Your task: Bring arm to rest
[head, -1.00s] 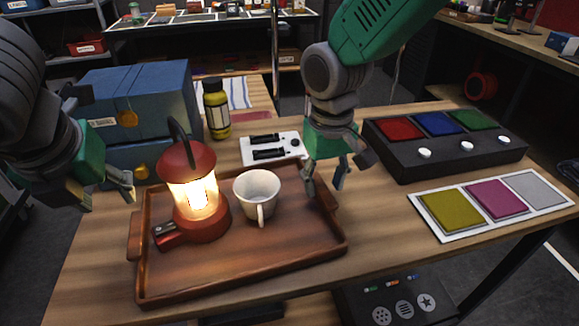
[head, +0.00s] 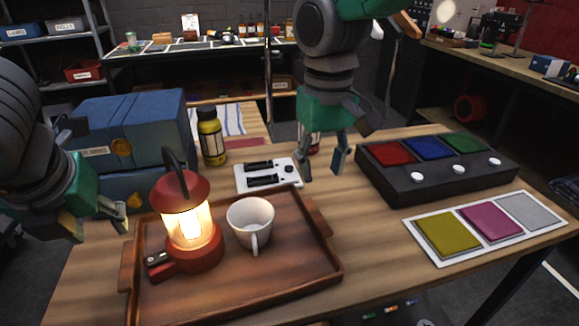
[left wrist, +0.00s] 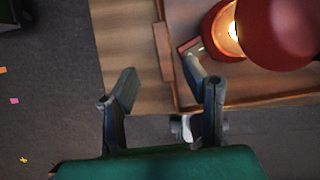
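My right gripper (head: 321,170) is open and empty, pointing down over the table between the white battery holder and the black button box (head: 440,170). My left gripper (head: 98,220) is open and empty, just left of the wooden tray (head: 290,275). In the left wrist view, the left gripper's fingers (left wrist: 160,75) are spread, with nothing between them, near the tray's edge (left wrist: 163,50). The box has red, blue and green panels, each with a white button in front.
The tray holds a lit red lantern (head: 187,225) and a white mug (head: 250,222). A blue cabinet (head: 130,120), a yellow bottle (head: 211,138) and the white battery holder (head: 268,174) stand behind. A card (head: 480,228) with yellow, pink and grey squares lies at the right.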

